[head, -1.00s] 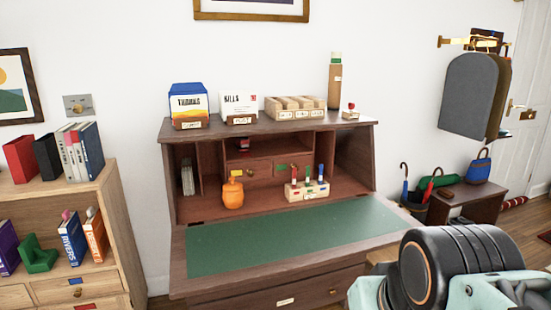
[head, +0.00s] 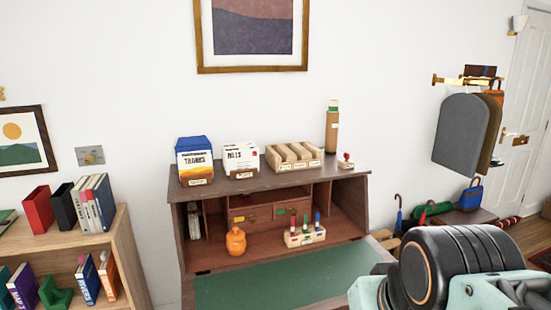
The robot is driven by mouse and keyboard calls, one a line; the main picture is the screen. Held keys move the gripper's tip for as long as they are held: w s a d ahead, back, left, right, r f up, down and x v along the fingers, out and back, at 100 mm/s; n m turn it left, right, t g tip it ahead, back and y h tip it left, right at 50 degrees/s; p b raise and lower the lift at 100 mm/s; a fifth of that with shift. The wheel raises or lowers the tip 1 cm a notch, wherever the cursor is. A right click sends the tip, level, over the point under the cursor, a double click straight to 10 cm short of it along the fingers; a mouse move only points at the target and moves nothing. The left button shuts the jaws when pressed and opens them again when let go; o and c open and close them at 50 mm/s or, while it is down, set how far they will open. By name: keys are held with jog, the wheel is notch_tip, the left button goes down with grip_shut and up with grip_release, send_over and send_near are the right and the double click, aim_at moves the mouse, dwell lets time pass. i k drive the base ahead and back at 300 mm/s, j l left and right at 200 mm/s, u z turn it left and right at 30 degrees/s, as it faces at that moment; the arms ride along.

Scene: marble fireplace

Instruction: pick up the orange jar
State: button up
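The orange jar (head: 236,241) stands upright inside the open wooden desk (head: 277,176), at the left of its middle, in front of small drawers. It is rounded with a narrower top. My arm shows at the lower right of the head view, with a black round joint and pale green parts. My gripper's fingers cannot be made out, so where they are relative to the jar is hidden.
A holder with several markers (head: 304,237) stands to the right of the jar. The green desk surface (head: 275,284) in front is clear. Card boxes (head: 194,160) and a wooden tray (head: 294,157) are on the desk top. A bookshelf (head: 125,240) stands at the left.

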aim_at(236, 248)
jog(key=u, duration=0.35)
jog(key=i+l+u, duration=0.1)
jog(key=l+u, duration=0.25)
jog(key=i+l+u, duration=0.1)
jog(key=l+u, duration=0.6)
jog(key=l, duration=0.35)
jog(key=l+u, duration=0.2)
jog(key=l, duration=2.15)
